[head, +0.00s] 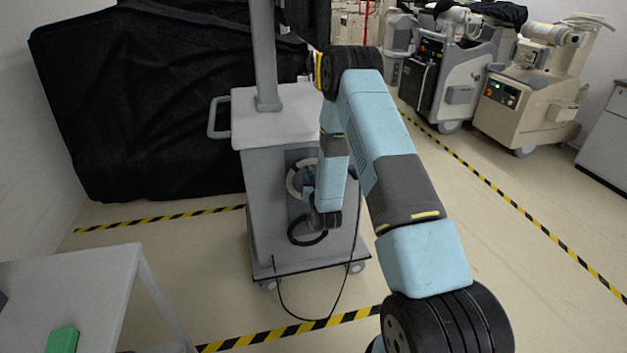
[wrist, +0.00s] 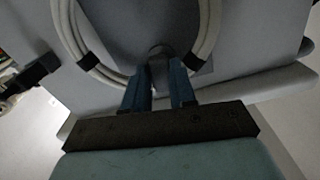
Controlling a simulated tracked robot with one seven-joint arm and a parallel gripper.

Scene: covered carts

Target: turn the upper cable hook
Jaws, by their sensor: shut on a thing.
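The upper cable hook (wrist: 158,52) is a small dark piece on the grey cart panel, at the middle of the coil in the wrist view. My gripper (wrist: 159,72) has its two blue fingers on either side of the hook and is shut on it. The fingers hide part of the hook. A pale coiled cable (wrist: 87,58) with dark ties hangs around it. In the head view my gripper (head: 309,194) is at the cart's recessed panel, and my arm hides much of the hook area. The grey cart (head: 265,190) stands upright on casters.
A black cable loop (head: 292,236) hangs lower on the cart, and a thin cable trails to the floor. A black-covered cart (head: 130,100) stands behind left. A pale table (head: 85,285) with a green block (head: 62,340) is front left. Floor right of my arm is clear.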

